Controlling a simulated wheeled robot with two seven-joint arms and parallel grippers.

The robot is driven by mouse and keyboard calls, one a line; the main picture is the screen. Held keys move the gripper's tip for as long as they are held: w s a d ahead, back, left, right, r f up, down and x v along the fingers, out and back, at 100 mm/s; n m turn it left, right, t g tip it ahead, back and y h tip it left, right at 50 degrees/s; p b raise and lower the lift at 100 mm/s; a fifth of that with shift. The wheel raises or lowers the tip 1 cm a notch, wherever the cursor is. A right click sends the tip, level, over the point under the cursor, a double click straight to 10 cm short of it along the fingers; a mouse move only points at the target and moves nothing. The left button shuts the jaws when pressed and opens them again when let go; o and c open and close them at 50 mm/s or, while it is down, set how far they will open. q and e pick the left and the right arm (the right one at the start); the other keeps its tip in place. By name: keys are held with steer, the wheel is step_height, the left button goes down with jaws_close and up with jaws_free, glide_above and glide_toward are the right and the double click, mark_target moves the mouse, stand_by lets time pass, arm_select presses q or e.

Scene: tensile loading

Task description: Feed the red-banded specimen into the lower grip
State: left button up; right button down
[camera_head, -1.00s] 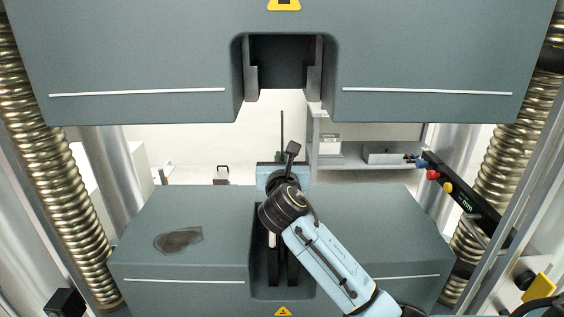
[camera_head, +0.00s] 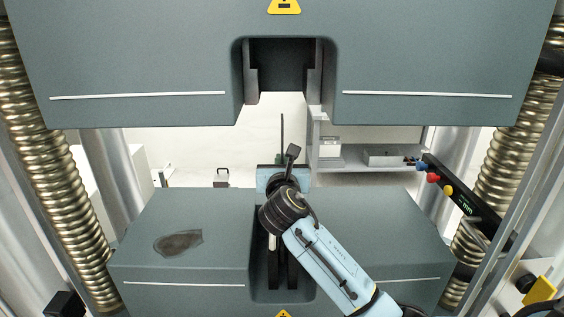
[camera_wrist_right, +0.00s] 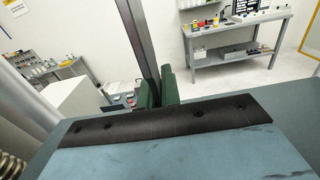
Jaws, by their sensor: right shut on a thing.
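A thin, dark upright bar (camera_head: 282,128), which I take to be the specimen, stands above my right gripper (camera_head: 281,157) in the head view. In the right wrist view the same bar (camera_wrist_right: 142,42) rises tall and grey beside the green fingers of my right gripper (camera_wrist_right: 160,88), which is shut on it. No red band shows in either view. The lower grip (camera_head: 273,278) is a dark slot with upright jaws in the lower block. My right wrist covers part of the slot, so the specimen's lower end is hidden. My left gripper is out of view.
The upper crosshead (camera_head: 140,60) hangs above with its own open grip recess (camera_head: 282,65). Ribbed columns (camera_head: 50,160) stand at both sides. A dark patch (camera_head: 178,242) lies on the lower block (camera_head: 385,225). A control panel with buttons (camera_head: 447,187) is at right.

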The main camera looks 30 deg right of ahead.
steer(key=shift+f, duration=0.15)
stand_by(0.8)
steer(key=c, duration=1.6)
jaws_free()
steer(key=shift+o, duration=0.4)
steer(key=shift+f, duration=0.25)
steer(key=b+v, duration=0.1)
steer(key=v, duration=1.2)
steer(key=shift+s+b, duration=0.25)
steer(key=shift+b, duration=0.15)
steer(key=shift+r, duration=0.1)
